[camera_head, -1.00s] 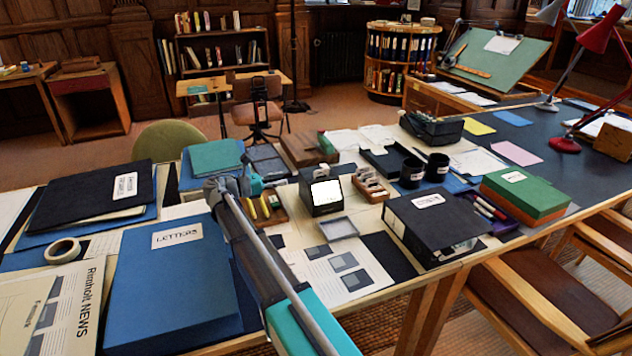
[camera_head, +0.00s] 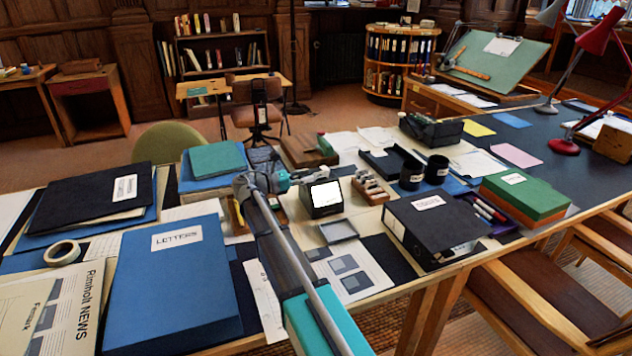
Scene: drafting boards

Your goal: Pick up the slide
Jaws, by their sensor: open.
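I cannot make out the slide with certainty. A small black box with a bright white panel (camera_head: 326,195), like a slide viewer, stands mid-table. Just right of it is a wooden rack (camera_head: 371,188) with several small pale items. In front lie a shallow grey square tray (camera_head: 338,231) and a sheet with dark grey squares (camera_head: 368,284). My gripper (camera_head: 303,177) is open, just behind and left of the white-panelled box. Its fingers are small and partly hidden, and nothing shows held in them. My arm hides part of the table to its left.
A blue LETTERS box file (camera_head: 172,285) lies left of my arm. A black box file (camera_head: 435,228) and a green box (camera_head: 524,193) stand to the right. Black cups (camera_head: 411,174) stand behind the rack. A wooden box (camera_head: 308,150) lies beyond my gripper.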

